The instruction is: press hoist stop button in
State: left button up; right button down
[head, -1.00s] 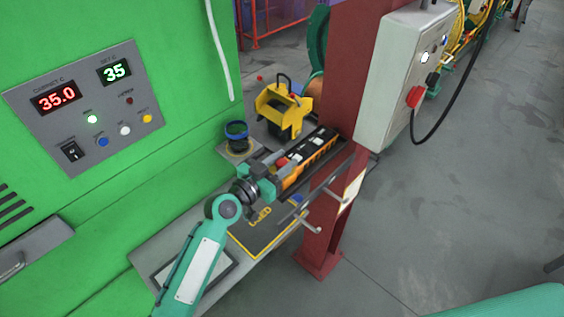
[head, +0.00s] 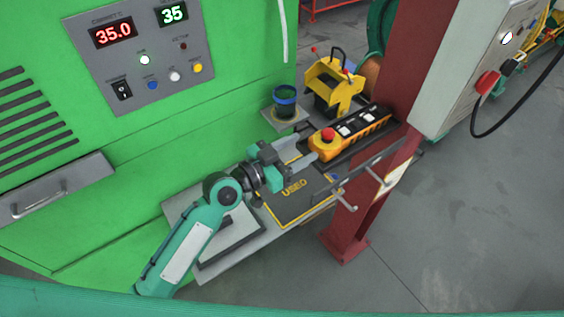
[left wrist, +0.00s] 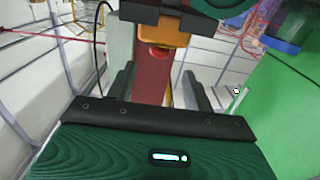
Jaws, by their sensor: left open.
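The hoist pendant (head: 352,138) is a yellow-orange box with black and white buttons, lying on a dark rest by the red column. Its red stop button (head: 328,133) is on the end nearest my left gripper. My left gripper (head: 310,155) is open and empty, with its fingers pointing at that end of the pendant. Whether the fingertips touch the pendant is hard to tell. My right gripper is out of view.
A red column (head: 395,95) carries a grey control box (head: 455,70) with a red switch. A yellow holder (head: 335,85) and a dark blue-rimmed cup (head: 285,100) stand behind the pendant. Metal hooks (head: 340,195) stick out in front. The green cabinet (head: 120,180) is at left.

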pick_arm(q)
jog(key=b+v, duration=0.1)
jog(key=v, duration=0.3)
jog(key=shift+s+a, duration=0.15)
jog(key=shift+a, duration=0.05)
dwell(0.3)
